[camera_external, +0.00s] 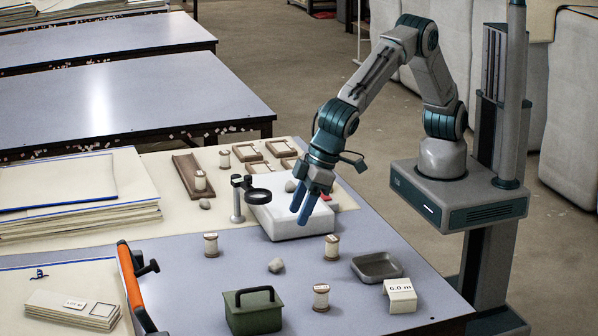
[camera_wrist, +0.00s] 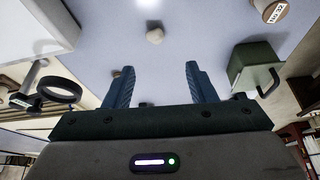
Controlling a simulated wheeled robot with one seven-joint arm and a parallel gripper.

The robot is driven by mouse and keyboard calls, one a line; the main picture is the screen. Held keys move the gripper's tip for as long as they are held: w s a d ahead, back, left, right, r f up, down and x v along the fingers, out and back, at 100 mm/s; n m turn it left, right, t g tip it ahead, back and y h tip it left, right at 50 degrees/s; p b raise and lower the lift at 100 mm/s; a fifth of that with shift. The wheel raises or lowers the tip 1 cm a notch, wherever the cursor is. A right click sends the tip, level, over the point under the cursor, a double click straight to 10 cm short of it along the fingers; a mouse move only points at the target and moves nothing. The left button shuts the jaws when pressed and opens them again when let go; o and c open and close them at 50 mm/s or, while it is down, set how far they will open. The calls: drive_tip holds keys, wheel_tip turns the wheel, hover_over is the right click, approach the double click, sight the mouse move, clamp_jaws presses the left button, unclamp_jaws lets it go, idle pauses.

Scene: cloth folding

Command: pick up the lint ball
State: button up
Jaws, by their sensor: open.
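A small grey lint ball (camera_external: 275,265) lies on the table in front of the white block, between two thread spools. In the wrist view a pale lint ball (camera_wrist: 155,35) lies beyond and between my fingertips, apart from them. Two similar grey lumps show in the external view, one (camera_external: 205,204) near the wooden tray and one (camera_external: 290,186) at the back of the white block. My gripper (camera_external: 301,216) is open and empty, pointing down above the white block's front right part. It also shows in the wrist view (camera_wrist: 161,68), fingers spread wide.
The white block (camera_external: 285,224) stands beside a ring magnifier (camera_external: 238,214). A green lidded box (camera_external: 253,315), spools (camera_external: 331,247) (camera_external: 320,297), a shallow grey tray (camera_external: 377,267) and a "6.0 m" card (camera_external: 400,295) surround the front ball. Bare table lies close around it.

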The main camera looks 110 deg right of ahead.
hover_over(274, 266)
drive_tip(key=s, duration=0.3)
drive_tip(key=f, duration=0.7)
drive_tip(key=shift+w+a+f, duration=0.2)
drive_tip(key=shift+a+f, duration=0.05)
drive_tip(key=shift+a, duration=0.1)
drive_tip(key=shift+d+p+x, duration=0.15)
drive_tip(key=shift+p+x, duration=0.05)
drive_tip(key=shift+x, duration=1.15)
drive_tip(key=shift+d+p+x, duration=0.1)
drive_tip(key=shift+p+x, duration=0.05)
drive_tip(key=shift+x, duration=1.25)
drive_tip(key=shift+r, duration=0.1)
clamp_jaws()
